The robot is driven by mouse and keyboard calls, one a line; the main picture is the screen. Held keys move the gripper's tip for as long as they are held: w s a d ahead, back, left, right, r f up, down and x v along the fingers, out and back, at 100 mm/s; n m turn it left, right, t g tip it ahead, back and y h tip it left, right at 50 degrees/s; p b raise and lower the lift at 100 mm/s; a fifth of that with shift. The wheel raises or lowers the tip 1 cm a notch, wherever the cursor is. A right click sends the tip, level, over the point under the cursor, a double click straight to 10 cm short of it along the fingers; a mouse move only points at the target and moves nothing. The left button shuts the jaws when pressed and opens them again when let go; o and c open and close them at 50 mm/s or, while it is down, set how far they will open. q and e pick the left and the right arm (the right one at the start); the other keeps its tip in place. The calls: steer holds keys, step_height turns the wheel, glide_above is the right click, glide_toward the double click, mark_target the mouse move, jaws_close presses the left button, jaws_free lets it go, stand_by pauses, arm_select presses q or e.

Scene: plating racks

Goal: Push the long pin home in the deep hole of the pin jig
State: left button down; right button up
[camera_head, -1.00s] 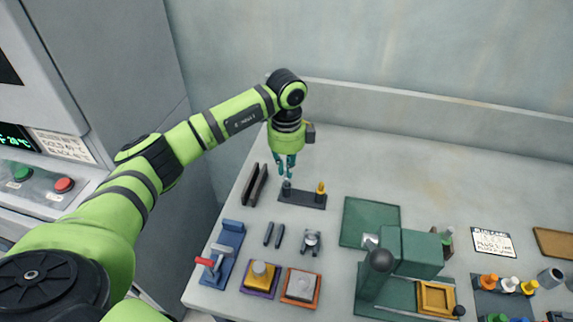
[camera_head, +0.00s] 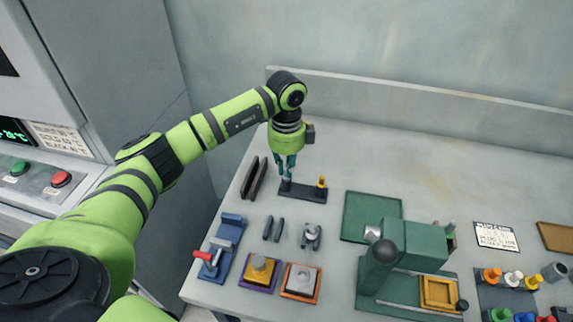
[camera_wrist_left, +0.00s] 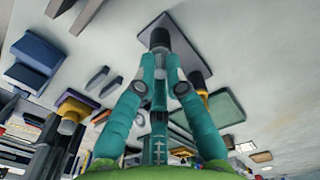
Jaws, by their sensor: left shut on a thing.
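The pin jig (camera_head: 305,194) is a dark flat block on the table, below my left gripper (camera_head: 287,177). A grey pin (camera_head: 286,185) stands upright at its left end, and a pin with a yellow head (camera_head: 321,181) stands at its right end. The gripper points straight down, its fingers shut on the grey pin's top. In the left wrist view the gripper (camera_wrist_left: 161,62) meets the dark grey pin (camera_wrist_left: 159,38) over the jig (camera_wrist_left: 184,47). The fingers hide part of this pin, and its depth in the hole cannot be told. My right gripper is not in view.
Dark rails (camera_head: 254,178) stand left of the jig. Nearer are a blue fixture with a red handle (camera_head: 222,246), small grey parts (camera_head: 312,236) and square blocks (camera_head: 260,270). A green press (camera_head: 408,252) stands at right. The table behind the jig is clear.

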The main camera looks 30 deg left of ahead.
arm_select(q)
steer(key=shift+f, duration=0.25)
steer(key=c, duration=1.2)
jaws_free()
steer(key=shift+r, duration=0.1)
step_height(320, 180, up, 12)
